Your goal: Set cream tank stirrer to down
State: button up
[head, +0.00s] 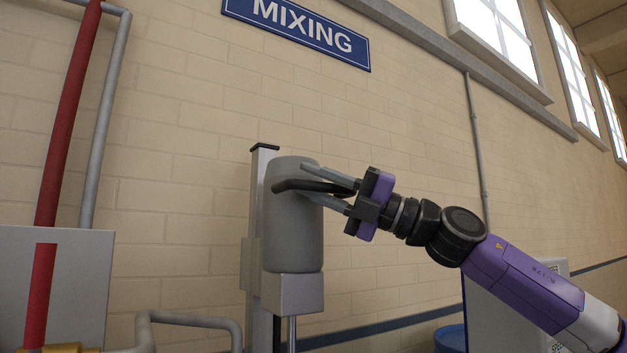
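The stirrer has a grey cylindrical motor head (293,235) on a grey block, carried on an upright metal column (257,215). Its shaft (291,335) runs down from the block and leaves the bottom of the picture. A black curved handle (290,185) sticks out from the front of the motor head. My gripper (303,181) comes in from the right. Its two grey fingers are apart, one above and one below the handle, with some gap showing. I cannot tell whether either finger touches the handle. The tank is not clearly in view.
A blue MIXING sign (297,30) hangs on the brick wall above. A red pipe (65,130) and a grey cabinet (85,285) stand at the left. A grey box (480,320) and a blue container (450,338) show at the lower right, partly behind my arm.

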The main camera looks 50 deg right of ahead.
grip_shut()
dwell(1.4)
